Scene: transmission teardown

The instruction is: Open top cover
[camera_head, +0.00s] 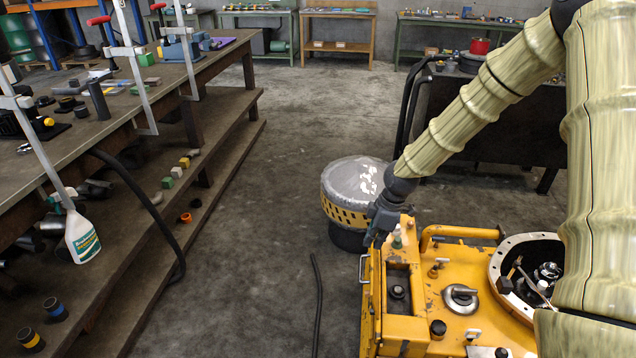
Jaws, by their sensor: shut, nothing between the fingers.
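A yellow machine housing (405,328) fills the bottom right. A round metal cap with a raised handle (461,298) sits on its top. To the right is a round opening with a pale rim (497,262) and metal parts inside. I cannot tell which part is the top cover. My gripper (376,236) points down at the housing's far left corner, shut and empty. A small greenish-white fitting (397,238) is close beside it. I cannot tell whether the fingers touch the housing. My arm hides part of the opening's right side.
A grey-topped drum with a yellow perforated band (345,214) stands just behind the gripper. A long workbench (150,105) with a lower shelf runs along the left. A dark bench (500,125) stands behind my arm. The floor between is mostly clear, with a black hose (318,300).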

